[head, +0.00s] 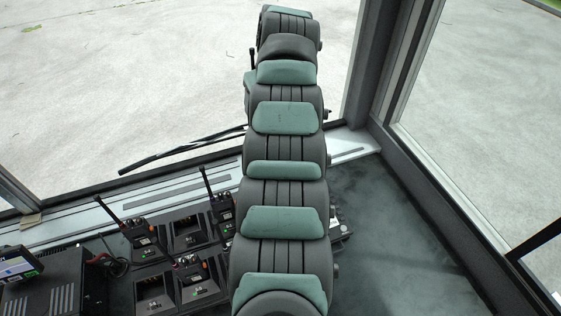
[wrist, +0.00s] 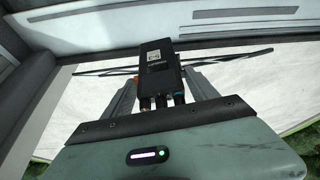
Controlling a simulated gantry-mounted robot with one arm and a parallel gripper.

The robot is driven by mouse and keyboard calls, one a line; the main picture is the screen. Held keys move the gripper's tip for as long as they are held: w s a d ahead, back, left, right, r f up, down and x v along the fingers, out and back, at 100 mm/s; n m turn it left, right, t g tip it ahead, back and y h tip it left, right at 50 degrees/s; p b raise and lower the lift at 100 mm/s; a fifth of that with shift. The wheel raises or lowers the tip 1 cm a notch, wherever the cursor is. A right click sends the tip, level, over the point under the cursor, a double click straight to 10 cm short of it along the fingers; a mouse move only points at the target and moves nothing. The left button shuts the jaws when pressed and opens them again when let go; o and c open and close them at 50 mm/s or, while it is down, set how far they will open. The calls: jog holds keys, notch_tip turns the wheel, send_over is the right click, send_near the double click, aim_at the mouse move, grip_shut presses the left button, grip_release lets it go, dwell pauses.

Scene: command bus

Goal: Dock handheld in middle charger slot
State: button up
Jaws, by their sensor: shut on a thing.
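My gripper (wrist: 165,98) is shut on a black handheld (wrist: 157,65) with a pale label, seen in the wrist view. The handheld sticks out past the fingers, with its knobs toward my palm. In the head view my arm hides the gripper and this handheld. The dark charger bank (head: 168,262) is at the lower left of the head view. Its back row shows an empty slot (head: 187,233) between a left handheld (head: 139,232) and a right handheld (head: 221,208), both upright with antennas.
A dark radio box (head: 45,285) with a lit screen (head: 18,265) and cables stands left of the chargers. A pale window sill (head: 150,203) runs behind them. A window post (head: 385,75) stands at right.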

jog(key=shift+w+d+r, duration=0.15)
jog(key=shift+w+d, duration=0.05)
jog(key=shift+d, duration=0.15)
jog(key=shift+w, duration=0.1)
jog(key=shift+d+b, duration=0.15)
jog(key=shift+b, duration=0.15)
jog(key=shift+w+d+r, duration=0.1)
jog(key=shift+w+d, duration=0.05)
jog(key=shift+w, duration=0.05)
dwell(0.4)
